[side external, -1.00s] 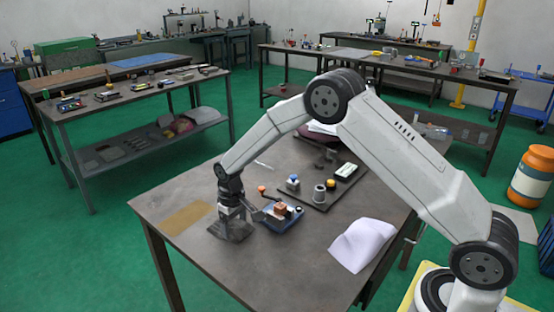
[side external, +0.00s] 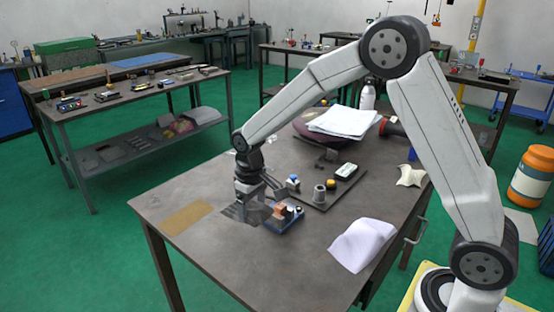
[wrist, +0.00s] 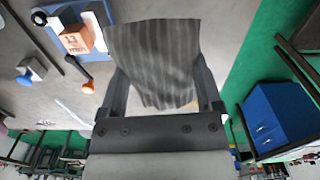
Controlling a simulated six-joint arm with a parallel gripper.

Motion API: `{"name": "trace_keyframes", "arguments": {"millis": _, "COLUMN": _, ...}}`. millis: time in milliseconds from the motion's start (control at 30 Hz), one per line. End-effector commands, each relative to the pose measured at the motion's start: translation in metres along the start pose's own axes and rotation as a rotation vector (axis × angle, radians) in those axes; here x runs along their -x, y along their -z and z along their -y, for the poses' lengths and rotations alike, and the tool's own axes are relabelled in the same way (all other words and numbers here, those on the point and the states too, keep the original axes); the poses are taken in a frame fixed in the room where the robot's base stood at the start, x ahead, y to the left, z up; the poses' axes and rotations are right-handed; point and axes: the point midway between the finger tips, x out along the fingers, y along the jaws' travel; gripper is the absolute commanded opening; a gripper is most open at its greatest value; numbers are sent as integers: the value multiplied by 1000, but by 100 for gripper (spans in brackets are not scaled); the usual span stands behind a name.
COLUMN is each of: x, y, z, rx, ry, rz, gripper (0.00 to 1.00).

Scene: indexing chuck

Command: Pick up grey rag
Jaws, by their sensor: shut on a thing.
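The grey striped rag (wrist: 152,62) is pinched between the two fingers of my gripper (wrist: 163,88) and fills the gap between them in the wrist view. In the side view the rag (side external: 240,212) hangs below my gripper (side external: 250,192), left of the blue fixture (side external: 284,221). The rag looks raised off the table; its exact height is hard to tell. My gripper is shut on it.
The blue fixture carries an orange-brown block (wrist: 75,40). White paper (side external: 362,246) lies at the front right, and a tan patch (side external: 187,217) marks the left.

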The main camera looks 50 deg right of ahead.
Motion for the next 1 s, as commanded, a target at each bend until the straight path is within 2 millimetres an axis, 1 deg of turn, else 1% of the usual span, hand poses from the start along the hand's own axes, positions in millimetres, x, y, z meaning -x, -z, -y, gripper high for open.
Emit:
{"name": "trace_keyframes", "arguments": {"millis": 33, "x": 5, "y": -8, "z": 0, "rx": 0, "ry": 0, "rz": -3, "gripper": 27}}
{"name": "trace_keyframes", "arguments": {"millis": 200, "x": 15, "y": -33, "z": 1, "rx": 0, "ry": 0, "rz": -2, "gripper": 27}}
{"name": "trace_keyframes", "arguments": {"millis": 433, "x": 26, "y": -56, "z": 2, "rx": 0, "ry": 0, "rz": -2, "gripper": 27}}
{"name": "trace_keyframes", "arguments": {"millis": 700, "x": 30, "y": -68, "z": 2, "rx": 0, "ry": 0, "rz": -1, "gripper": 27}}
{"name": "trace_keyframes", "arguments": {"millis": 1000, "x": 31, "y": -70, "z": 2, "rx": 0, "ry": 0, "rz": -1, "gripper": 27}}
